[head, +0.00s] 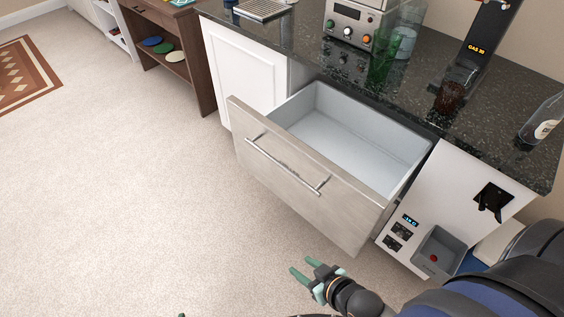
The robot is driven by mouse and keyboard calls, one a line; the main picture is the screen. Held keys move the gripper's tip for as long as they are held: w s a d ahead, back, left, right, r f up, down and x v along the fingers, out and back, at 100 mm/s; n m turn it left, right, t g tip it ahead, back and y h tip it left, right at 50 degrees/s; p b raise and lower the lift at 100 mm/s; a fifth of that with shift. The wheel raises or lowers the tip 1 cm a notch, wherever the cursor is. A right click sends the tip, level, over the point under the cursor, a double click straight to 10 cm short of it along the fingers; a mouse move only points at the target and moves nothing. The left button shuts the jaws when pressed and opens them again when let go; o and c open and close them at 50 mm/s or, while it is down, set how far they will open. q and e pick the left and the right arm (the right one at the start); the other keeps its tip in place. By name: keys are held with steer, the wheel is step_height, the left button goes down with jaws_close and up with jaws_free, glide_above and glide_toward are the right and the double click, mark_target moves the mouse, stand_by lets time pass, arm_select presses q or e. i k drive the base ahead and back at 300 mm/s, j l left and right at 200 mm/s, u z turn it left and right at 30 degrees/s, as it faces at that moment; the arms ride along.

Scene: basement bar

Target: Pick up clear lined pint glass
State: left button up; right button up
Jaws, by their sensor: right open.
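A clear glass (404,42) stands on the dark counter, beside the metal machine and behind a green glass. It looks like the clear pint glass, but lines on it are too small to tell. The green glass (382,66) is see-through and partly overlaps it in view. My right gripper (303,267) is open and empty, low over the carpet in front of the drawer and well away from the glasses. Of my left gripper, only a small green tip (182,315) seems to show at the bottom edge; its jaws are hidden.
A wide drawer (310,200) is pulled out below the counter (330,60) and looks empty. A dark brown glass (450,97) stands under the black dispenser (480,45). A bottle (541,120) is at the right. The carpet (110,200) at left is clear.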

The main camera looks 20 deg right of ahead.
mark_target(461, 75)
steer(key=z, duration=1.85)
steer(key=i+l, duration=0.15)
steer(key=l, duration=0.25)
steer(key=i+l, duration=0.15)
steer(key=l, duration=0.2)
steer(key=i+l, duration=0.15)
steer(key=l, duration=0.25)
steer(key=u, duration=0.4)
steer(key=l+u, duration=0.15)
steer(key=u, duration=0.3)
steer(key=l+u, duration=0.1)
steer(key=u, duration=0.3)
